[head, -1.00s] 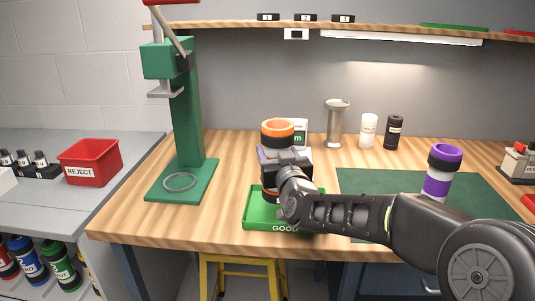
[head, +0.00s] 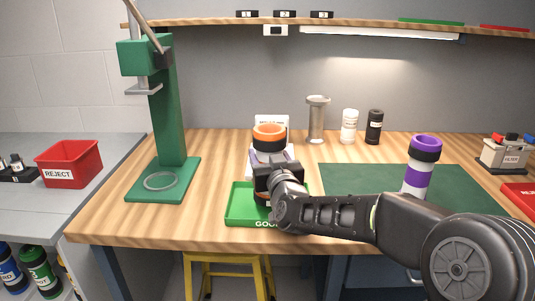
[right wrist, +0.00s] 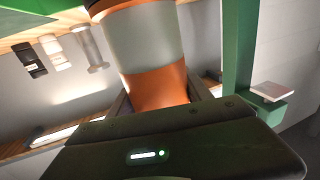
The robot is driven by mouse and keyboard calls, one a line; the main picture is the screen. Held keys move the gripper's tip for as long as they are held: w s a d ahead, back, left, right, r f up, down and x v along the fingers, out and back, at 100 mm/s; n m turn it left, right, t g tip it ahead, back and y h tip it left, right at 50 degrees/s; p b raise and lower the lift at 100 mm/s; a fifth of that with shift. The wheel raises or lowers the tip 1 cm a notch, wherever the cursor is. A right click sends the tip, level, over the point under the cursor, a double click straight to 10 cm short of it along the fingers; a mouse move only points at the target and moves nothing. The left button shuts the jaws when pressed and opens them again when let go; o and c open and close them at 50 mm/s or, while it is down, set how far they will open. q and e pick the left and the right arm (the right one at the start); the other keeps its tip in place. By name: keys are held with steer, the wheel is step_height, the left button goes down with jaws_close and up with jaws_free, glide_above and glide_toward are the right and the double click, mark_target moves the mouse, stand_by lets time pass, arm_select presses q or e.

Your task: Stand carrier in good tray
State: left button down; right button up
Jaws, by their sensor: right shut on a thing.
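The carrier (head: 270,131) is a grey cylinder with orange and black bands, upright over the green good tray (head: 239,212) in the head view. My right gripper (head: 274,167) is shut around its middle and hides much of its lower part. The dark foot of the carrier shows just beside the gripper, within the tray outline; I cannot tell whether it touches the tray floor. In the right wrist view the carrier (right wrist: 150,45) stands between the fingers of my right gripper (right wrist: 160,95). My left gripper is not in view.
A purple-banded carrier (head: 417,178) stands on the dark green mat (head: 345,180) at right. A green press (head: 168,120) stands left of the tray. A white box (head: 272,121) is behind the held carrier. A red reject bin (head: 69,163) sits on the left counter.

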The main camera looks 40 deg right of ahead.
steer(key=shift+f+b, duration=0.6)
steer(key=shift+f, duration=0.55)
steer(key=o, duration=1.6)
steer(key=v, duration=0.7)
steer(key=shift+s+a, duration=0.15)
steer(key=shift+s, duration=0.2)
